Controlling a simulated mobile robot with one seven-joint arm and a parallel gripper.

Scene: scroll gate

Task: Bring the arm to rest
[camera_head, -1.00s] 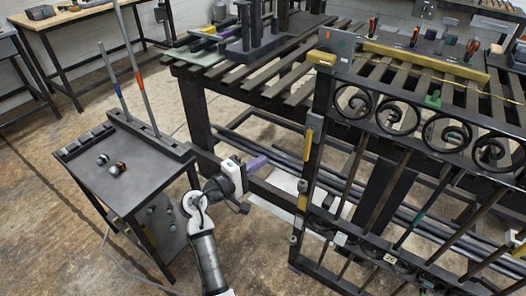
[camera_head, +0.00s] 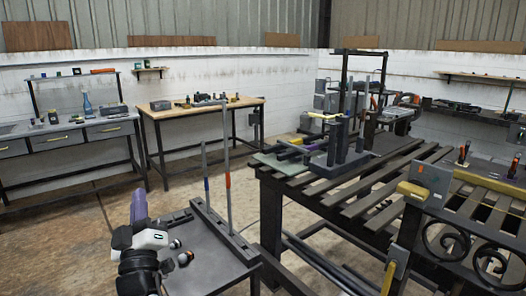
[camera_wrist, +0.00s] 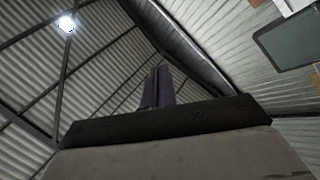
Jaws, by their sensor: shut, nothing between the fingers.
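My gripper (camera_head: 138,206) shows at the lower left of the head view, with purple fingers pointing up. It is raised in front of the small dark side table and holds nothing. In the wrist view its two fingers (camera_wrist: 157,87) stand close together, pointing toward the roof. The white wrist part and dark arm links show below it in the head view. The lower arm is cut off by the bottom edge.
A small dark table (camera_head: 222,262) with upright rods and round knobs stands right beside my arm. A slatted workbench (camera_head: 330,190) with a scroll gate (camera_head: 465,245) fills the right. A wooden-topped bench (camera_head: 200,108) stands behind. Open floor lies at left.

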